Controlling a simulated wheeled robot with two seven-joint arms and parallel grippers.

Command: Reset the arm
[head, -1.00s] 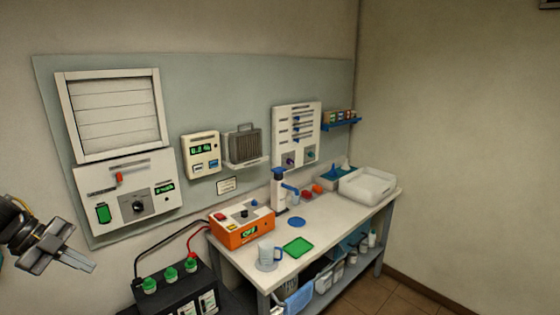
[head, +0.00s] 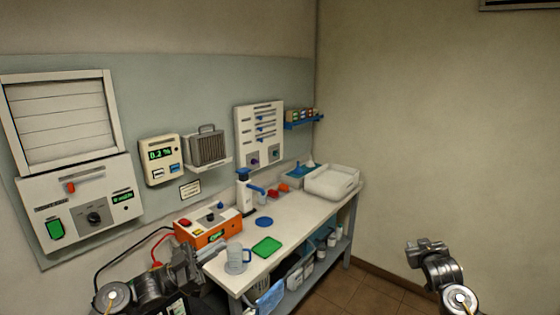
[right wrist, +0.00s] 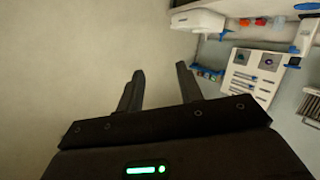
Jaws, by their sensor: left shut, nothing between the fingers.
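My left gripper (head: 212,252) is low at left of centre in the head view, its fingers shut and empty. It overlaps the picture of the bench's left end, beside the orange charger box (head: 207,234); I cannot tell how far apart they are. My right gripper (head: 426,246) shows at the lower right, in front of the bare wall. In the right wrist view its two fingers (right wrist: 158,82) stand apart with nothing between them. Most of the battery area at lower left is hidden behind my left arm.
A wall panel (head: 78,205) has a red-handled switch. The floor at right is clear.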

